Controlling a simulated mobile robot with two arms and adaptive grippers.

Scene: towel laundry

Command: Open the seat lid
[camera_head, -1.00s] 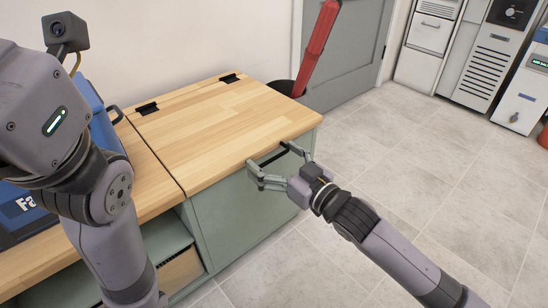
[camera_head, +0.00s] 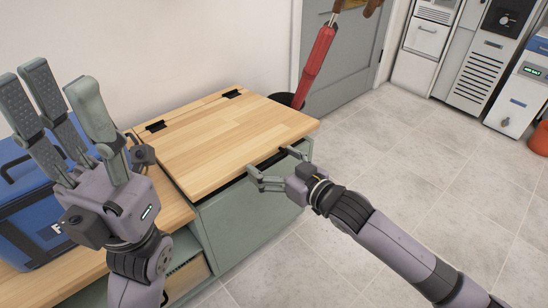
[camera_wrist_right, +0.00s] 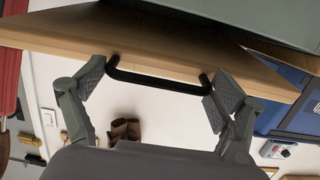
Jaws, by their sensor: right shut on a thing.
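The seat lid (camera_head: 225,135) is a light wooden board with black hinges along its back edge. Its front edge is raised slightly, with a dark gap above the pale green seat box (camera_head: 245,225). My right gripper (camera_head: 270,161) is at the front edge, shut on the lid's black handle. The right wrist view shows the black bar handle (camera_wrist_right: 155,80) spanning between the finger pads, with the lid's wooden edge (camera_wrist_right: 190,55) behind it. My left gripper (camera_head: 63,80) is open and empty at the left, fingers pointing up.
A blue bag (camera_head: 30,215) sits on the wooden bench top left of the lid. A red-handled object (camera_head: 316,62) stands in a dark bin (camera_head: 282,99) behind the lid's right corner. A grey door (camera_head: 350,70) is behind.

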